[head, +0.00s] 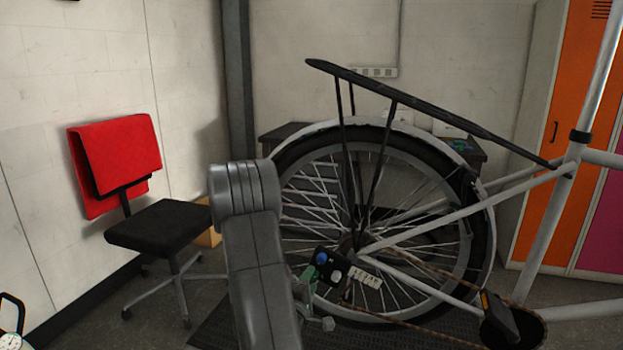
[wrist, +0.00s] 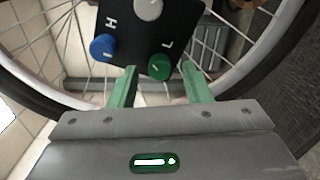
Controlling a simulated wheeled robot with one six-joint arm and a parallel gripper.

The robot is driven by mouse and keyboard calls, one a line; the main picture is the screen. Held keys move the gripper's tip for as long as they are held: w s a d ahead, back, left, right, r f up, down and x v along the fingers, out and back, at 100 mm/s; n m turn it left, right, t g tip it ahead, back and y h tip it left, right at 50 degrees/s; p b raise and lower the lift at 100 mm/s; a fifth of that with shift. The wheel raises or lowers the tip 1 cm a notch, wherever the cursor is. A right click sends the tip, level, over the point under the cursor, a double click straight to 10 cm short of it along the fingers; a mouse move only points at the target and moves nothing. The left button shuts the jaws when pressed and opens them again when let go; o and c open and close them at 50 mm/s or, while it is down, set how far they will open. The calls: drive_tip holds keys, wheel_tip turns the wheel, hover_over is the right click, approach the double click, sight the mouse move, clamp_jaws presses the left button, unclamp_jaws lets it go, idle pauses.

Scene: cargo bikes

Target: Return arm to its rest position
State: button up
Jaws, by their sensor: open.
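My arm (head: 262,265) rises in front of the bike's rear wheel (head: 300,185) in the head view. In the wrist view, my gripper (wrist: 161,88) has its two green fingers apart, with nothing between them. A dark control box (wrist: 150,38) is just beyond the fingertips. It has a blue knob (wrist: 103,47), a green knob (wrist: 160,67) and a grey knob (wrist: 148,8), with letters such as H and L. In the head view the box (head: 323,262) is near the wheel hub, and the gripper is partly hidden by my arm. I cannot tell whether a finger touches the box.
The bike frame (head: 462,211) and black rear rack (head: 430,113) are to the right of my arm. A black chair (head: 160,228) with a red cloth (head: 112,160) is at left. A dark table (head: 278,135) is behind the wheel. Orange lockers (head: 557,140) stand at right.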

drive_tip(key=shift+w+d, duration=0.15)
drive_tip(key=shift+w, duration=0.2)
